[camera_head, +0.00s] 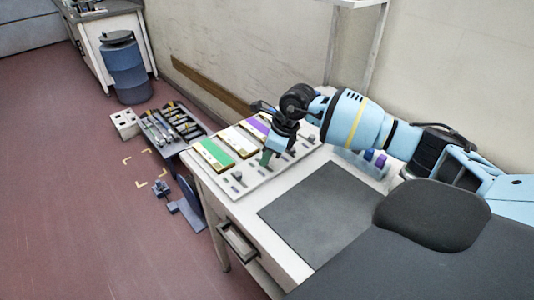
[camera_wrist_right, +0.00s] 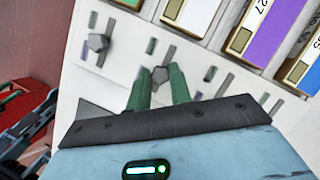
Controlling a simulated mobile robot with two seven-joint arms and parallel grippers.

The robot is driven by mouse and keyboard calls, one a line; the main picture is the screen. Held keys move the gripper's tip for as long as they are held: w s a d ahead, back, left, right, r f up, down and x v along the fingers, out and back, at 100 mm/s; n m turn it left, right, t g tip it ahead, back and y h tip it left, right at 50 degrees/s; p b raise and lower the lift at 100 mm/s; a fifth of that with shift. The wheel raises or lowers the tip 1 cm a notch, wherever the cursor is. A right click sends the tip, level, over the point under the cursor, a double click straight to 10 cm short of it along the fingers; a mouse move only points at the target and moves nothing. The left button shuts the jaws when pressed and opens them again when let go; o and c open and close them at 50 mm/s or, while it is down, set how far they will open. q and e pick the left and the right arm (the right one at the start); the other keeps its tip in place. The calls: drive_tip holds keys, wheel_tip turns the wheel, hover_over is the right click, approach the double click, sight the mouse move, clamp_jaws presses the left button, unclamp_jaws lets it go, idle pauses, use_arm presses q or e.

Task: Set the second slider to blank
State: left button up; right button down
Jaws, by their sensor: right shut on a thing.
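My right gripper (camera_head: 267,158) reaches down onto the pale slider panel (camera_head: 262,184) on the bench. In the right wrist view its green fingertips (camera_wrist_right: 160,85) are shut around a grey slider knob (camera_wrist_right: 160,73). The knob sits in the slot below the white block (camera_wrist_right: 190,14), second from the green one. The knob is toward the slot's near end, and the fingers hide part of the slot. A small green mark (camera_wrist_right: 150,46) lies beside this slot. The first slider's knob (camera_wrist_right: 97,43) stands apart to the left. My left gripper is not in view.
Green (camera_head: 211,154) and purple (camera_wrist_right: 268,32) blocks flank the white one along the panel's back. A dark grey mat (camera_head: 322,213) lies bare on the bench. Small coloured containers (camera_head: 380,161) stand beneath my right arm. A tool rack (camera_head: 172,125) is left of the bench.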

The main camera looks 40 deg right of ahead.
drive_tip(key=shift+w, duration=0.25)
drive_tip(key=c, duration=1.6)
unclamp_jaws()
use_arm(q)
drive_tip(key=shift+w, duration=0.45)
use_arm(e)
drive_tip(key=o, duration=0.3)
drive_tip(key=shift+o, duration=0.2)
drive_tip(key=shift+r, duration=0.1)
drive_tip(key=v, duration=0.7)
drive_tip(key=shift+s+r, duration=0.2)
drive_tip(key=shift+r, duration=0.15)
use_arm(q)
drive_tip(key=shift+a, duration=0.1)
